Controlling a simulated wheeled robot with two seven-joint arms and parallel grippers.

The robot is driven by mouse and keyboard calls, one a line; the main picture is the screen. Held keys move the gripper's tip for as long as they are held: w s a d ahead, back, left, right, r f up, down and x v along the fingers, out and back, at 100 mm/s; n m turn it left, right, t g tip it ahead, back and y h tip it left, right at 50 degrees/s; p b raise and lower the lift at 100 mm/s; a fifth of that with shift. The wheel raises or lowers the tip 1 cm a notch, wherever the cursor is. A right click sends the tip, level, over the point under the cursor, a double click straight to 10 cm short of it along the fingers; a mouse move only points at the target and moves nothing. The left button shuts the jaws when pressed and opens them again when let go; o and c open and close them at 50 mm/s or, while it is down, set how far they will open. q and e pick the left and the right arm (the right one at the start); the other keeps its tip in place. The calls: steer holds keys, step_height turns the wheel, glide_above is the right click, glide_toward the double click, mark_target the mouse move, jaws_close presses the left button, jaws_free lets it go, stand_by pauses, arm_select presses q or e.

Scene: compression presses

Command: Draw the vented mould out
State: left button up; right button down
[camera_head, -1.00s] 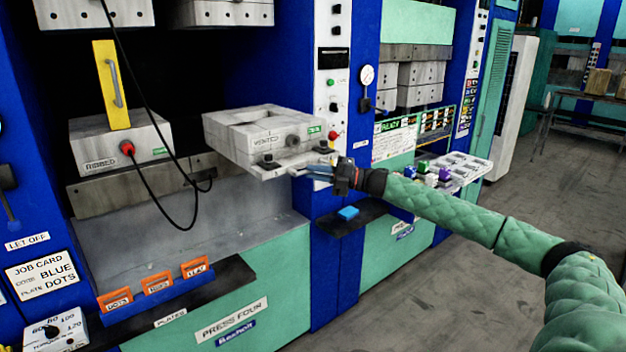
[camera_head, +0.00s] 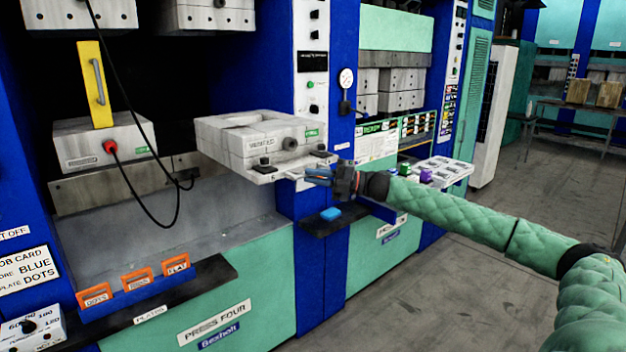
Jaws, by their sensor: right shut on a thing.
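The vented mould (camera_head: 242,149), a pale grey block with a recessed top and a "VENTED" label, sits on a light metal carrier plate (camera_head: 262,177) with black knobs. Plate and mould stand out from the dark press opening. My right gripper (camera_head: 317,175) is at the plate's front right edge, shut on the carrier handle, whose gripped part is mostly hidden by the fingers. My left gripper is out of view.
The ribbed mould (camera_head: 85,146) with a yellow plate (camera_head: 95,85) stands at left, a black cable looping from it. The floor at right is clear.

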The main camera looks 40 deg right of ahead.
steer(key=shift+d+r, duration=0.2)
steer(key=shift+r, duration=0.15)
